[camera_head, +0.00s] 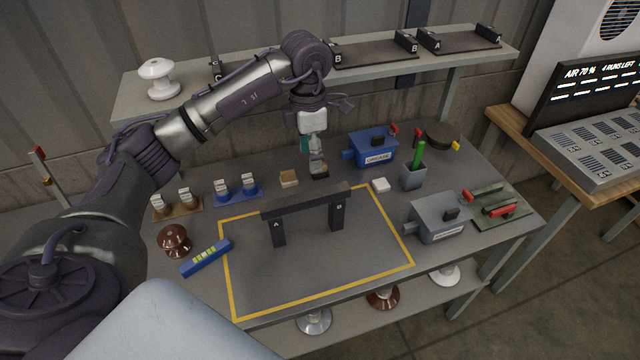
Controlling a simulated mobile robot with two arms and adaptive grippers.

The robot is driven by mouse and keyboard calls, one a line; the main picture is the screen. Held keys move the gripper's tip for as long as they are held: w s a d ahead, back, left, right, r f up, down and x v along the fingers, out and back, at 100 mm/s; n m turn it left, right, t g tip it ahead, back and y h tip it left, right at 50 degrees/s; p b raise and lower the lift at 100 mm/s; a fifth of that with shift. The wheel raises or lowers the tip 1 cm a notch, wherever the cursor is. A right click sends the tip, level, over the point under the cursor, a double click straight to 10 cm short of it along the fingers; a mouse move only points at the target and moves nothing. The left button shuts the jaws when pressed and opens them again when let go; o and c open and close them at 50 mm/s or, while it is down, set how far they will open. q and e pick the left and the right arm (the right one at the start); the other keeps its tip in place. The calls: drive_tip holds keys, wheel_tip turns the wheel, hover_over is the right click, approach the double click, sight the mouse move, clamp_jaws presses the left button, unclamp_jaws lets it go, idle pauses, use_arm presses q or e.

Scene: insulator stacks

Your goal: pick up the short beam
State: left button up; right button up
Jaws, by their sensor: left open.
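A dark beam (305,198) lies across two dark upright posts, post A (277,231) and post B (338,215), inside the yellow outline on the table. It is the only beam I see bridging posts; whether it is the short one I cannot tell. My left arm reaches in from the left, and my left gripper (316,165) points down behind the beam, apart from it. The gripper is open. My right gripper is not in view.
A blue grease box (376,148), a grey cup with a green stick (413,177) and a grey box (438,218) stand to the right. A blue level (206,258) and brown insulator (174,240) lie left. A shelf (225,105) runs behind. The outlined area's front is clear.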

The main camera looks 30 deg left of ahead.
use_arm(q)
drive_tip(key=p, duration=0.2)
hover_over(305, 196)
drive_tip(key=f, duration=0.5)
drive_tip(key=shift+s+d+f, duration=0.15)
drive_tip(key=shift+d+f, duration=0.1)
drive_tip(key=shift+f, duration=0.15)
drive_tip(key=shift+w+f, duration=0.3)
drive_tip(key=shift+f, duration=0.65)
drive_tip(key=shift+s+f+p, duration=0.15)
drive_tip(key=shift+f+p, duration=0.5)
drive_tip(key=shift+p, duration=0.15)
drive_tip(key=f+p, duration=0.1)
drive_tip(key=f, duration=0.2)
drive_tip(key=shift+a+f, duration=0.2)
drive_tip(key=shift+f, duration=0.25)
drive_tip(key=c, duration=0.7)
clamp_jaws()
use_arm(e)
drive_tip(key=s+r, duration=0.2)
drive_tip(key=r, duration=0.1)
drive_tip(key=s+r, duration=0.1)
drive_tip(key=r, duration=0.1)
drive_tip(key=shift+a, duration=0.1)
